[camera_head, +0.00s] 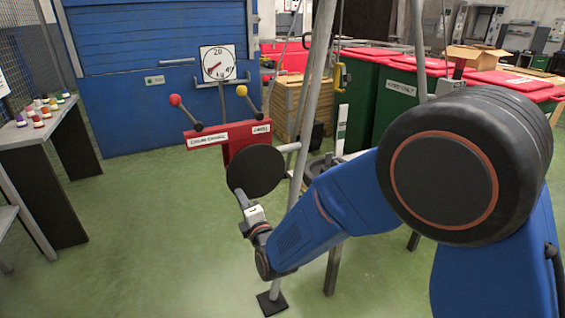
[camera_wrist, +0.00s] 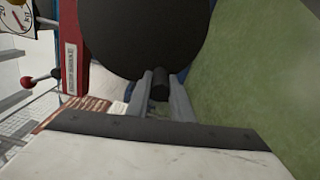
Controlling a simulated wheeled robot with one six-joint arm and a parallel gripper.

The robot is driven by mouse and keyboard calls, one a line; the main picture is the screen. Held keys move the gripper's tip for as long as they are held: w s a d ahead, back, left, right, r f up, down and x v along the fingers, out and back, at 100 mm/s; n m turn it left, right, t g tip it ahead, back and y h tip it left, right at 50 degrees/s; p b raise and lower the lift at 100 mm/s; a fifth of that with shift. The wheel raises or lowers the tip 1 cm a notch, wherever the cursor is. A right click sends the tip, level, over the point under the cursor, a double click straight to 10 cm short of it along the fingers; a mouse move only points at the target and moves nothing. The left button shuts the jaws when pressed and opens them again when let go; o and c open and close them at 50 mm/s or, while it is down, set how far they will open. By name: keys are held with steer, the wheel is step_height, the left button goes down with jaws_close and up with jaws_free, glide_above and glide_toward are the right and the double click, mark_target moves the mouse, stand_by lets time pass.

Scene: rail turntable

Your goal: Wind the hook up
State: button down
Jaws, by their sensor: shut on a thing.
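A black round crank disc (camera_head: 256,170) is mounted on the frame below the red lever panel. It fills the top middle of the wrist view (camera_wrist: 145,35). A short dark crank handle (camera_wrist: 160,86) sticks out from the disc's lower edge. My gripper (camera_head: 243,200) is at the disc's lower left edge, and in the wrist view its two grey fingers (camera_wrist: 161,92) are shut around the handle. A yellow hook block (camera_head: 340,76) hangs from a line among the grey poles, right of the disc. In the head view the handle is hidden by my gripper.
The red panel (camera_head: 228,134) carries a red-knobbed lever (camera_head: 176,100) and a yellow-knobbed lever (camera_head: 242,91), with a dial (camera_head: 217,63) above. Grey poles (camera_head: 310,110) stand close beside my arm. Green floor (camera_head: 150,220) is clear to the left, before a bench (camera_head: 40,130).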

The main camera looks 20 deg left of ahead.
steer(key=shift+s+a+r, duration=0.1)
steer(key=shift+r, duration=0.15)
steer(key=shift+s+a+r+m, duration=0.2)
steer(key=shift+r+m, duration=0.35)
steer(key=shift+m, duration=0.3)
steer(key=shift+s+a+r+m, duration=0.15)
steer(key=shift+r+m, duration=0.4)
steer(key=shift+m, duration=0.3)
steer(key=shift+r, duration=0.15)
steer(key=shift+r+m, duration=0.7)
steer(key=shift+m, duration=0.3)
steer(key=shift+r+m, duration=0.6)
steer(key=shift+m, duration=0.2)
steer(key=shift+r, duration=0.1)
